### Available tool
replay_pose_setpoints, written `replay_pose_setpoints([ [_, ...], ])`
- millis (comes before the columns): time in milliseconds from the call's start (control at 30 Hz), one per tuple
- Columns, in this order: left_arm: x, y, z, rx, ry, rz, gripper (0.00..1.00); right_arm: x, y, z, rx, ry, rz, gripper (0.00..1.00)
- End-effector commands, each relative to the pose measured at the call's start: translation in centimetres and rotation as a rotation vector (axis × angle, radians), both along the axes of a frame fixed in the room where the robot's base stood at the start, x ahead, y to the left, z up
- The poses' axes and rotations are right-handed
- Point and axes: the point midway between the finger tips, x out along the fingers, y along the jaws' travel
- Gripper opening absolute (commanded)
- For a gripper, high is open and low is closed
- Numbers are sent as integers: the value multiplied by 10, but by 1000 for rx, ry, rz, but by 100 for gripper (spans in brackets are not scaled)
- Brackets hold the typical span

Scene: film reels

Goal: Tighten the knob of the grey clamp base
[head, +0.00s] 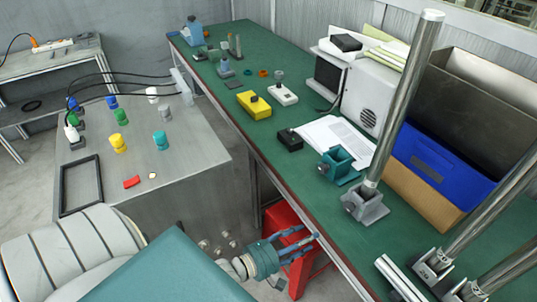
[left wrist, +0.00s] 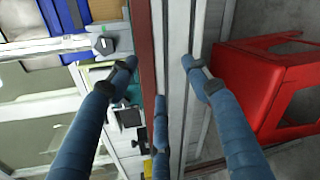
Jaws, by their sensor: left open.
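The grey clamp base (head: 365,205) stands on the green bench top near its front edge, with a tall shiny metal pole (head: 400,110) upright in it. In the left wrist view, a grey clamp base with a pole (left wrist: 103,46) shows at the upper left. Its knob is too small to make out clearly. My left gripper (head: 308,240) is open and empty, beside the bench's front edge, left of and lower in the picture than the clamp base. Its blue fingers (left wrist: 158,75) are spread apart in the left wrist view. My right gripper is not in view.
A teal clamp base (head: 338,166) and black box (head: 289,140) stand behind the grey base. More grey bases with poles (head: 434,262) are at the lower right. A blue bin (head: 440,160) stands behind. A red stool (head: 282,218) is below the bench edge.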

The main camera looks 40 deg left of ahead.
Motion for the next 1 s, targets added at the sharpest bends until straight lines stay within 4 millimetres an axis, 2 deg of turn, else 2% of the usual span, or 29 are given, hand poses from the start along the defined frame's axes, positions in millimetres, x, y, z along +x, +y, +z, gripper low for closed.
replay_pose_setpoints([
  [467, -33, 21, -87, 510, 93, -99, 49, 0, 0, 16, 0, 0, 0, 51],
  [733, -62, 31, -133, 759, 160, -198, 49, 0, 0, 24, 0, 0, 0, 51],
  [1000, -94, 37, -170, 960, 221, -315, 49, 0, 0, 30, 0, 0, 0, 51],
])
